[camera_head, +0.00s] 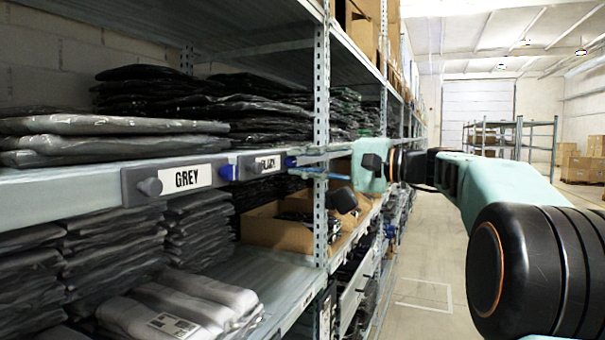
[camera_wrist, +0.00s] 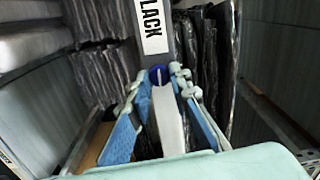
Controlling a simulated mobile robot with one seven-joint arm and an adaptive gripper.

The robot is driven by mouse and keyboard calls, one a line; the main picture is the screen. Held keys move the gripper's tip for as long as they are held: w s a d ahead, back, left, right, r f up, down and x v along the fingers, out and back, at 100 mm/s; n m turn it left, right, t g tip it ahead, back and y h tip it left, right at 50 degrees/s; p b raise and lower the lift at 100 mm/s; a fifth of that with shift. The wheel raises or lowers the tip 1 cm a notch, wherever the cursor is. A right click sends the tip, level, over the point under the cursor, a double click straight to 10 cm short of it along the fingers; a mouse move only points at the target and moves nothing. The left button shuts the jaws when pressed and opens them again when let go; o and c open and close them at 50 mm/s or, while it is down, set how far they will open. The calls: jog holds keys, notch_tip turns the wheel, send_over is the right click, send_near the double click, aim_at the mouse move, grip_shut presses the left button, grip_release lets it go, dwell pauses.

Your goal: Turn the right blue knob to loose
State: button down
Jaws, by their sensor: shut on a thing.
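The BLACK label holder (camera_head: 262,164) is on the shelf edge, with a blue knob at each end. The right blue knob (camera_head: 290,162) is at its right end, and the left blue knob (camera_head: 228,172) is at its left end. My gripper (camera_head: 297,161) reaches in from the right and is shut on the right blue knob. In the wrist view the right blue knob (camera_wrist: 157,75) sits between the fingertips of my gripper (camera_wrist: 160,78), just below the BLACK label. The fingertips partly hide the knob in the head view, and its turn angle cannot be told.
A GREY label holder (camera_head: 175,180) is further left on the same shelf edge. Bagged dark garments (camera_head: 140,95) are stacked above and below. A shelf upright (camera_head: 321,120) stands close to my fingers, with a cardboard box (camera_head: 262,228) below. The aisle (camera_head: 425,260) at right is open.

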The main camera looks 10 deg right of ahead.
jog(key=shift+n, duration=0.3)
dwell(0.4)
jog(key=c, duration=1.8)
grip_release()
jog(key=shift+o, duration=0.2)
jog(key=v, duration=1.2)
